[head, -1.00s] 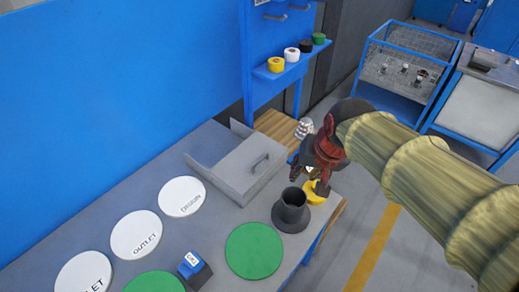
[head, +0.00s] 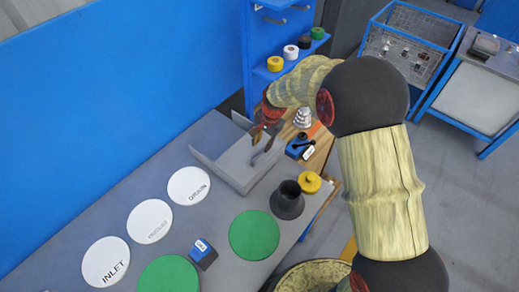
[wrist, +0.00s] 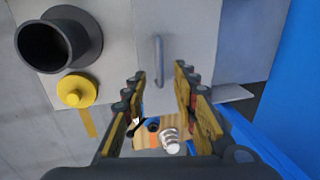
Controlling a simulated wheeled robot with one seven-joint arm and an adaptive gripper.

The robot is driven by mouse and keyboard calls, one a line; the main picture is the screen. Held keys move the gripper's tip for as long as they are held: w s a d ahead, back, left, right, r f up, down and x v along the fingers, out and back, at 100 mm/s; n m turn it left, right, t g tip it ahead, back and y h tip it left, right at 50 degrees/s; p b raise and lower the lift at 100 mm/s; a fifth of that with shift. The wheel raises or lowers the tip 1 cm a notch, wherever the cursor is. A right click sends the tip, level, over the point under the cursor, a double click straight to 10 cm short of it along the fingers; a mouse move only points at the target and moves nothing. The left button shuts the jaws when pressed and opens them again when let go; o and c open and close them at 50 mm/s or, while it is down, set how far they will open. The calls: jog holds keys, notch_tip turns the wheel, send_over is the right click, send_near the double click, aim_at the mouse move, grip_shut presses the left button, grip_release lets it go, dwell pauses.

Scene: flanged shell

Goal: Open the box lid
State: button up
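The grey box (head: 208,164) sits on the grey bench, with low side walls and a flat lid (head: 240,172). The lid has a thin bar handle (head: 268,147), which also shows in the wrist view as a grey bar (wrist: 158,60). My gripper (head: 262,138) is over the box's right part, close to the handle. In the wrist view my gripper (wrist: 160,74) is open and empty, fingers apart on both sides. The handle appears ahead of the fingertips, lined up with the gap. Whether a finger touches the lid cannot be told.
A dark flanged shell (head: 288,201) and a yellow part (head: 310,182) stand near the bench's right edge. Green discs (head: 254,235) and white labelled discs (head: 188,186) lie to the front and left. A blue-black item (head: 300,147) and a silver part (head: 302,117) are beyond the box.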

aim_at(259, 154)
jog(key=f, duration=0.4)
jog(key=w+a+f, duration=0.1)
jog(key=f, duration=0.2)
jog(key=shift+c, duration=0.5)
grip_shut()
dwell(0.4)
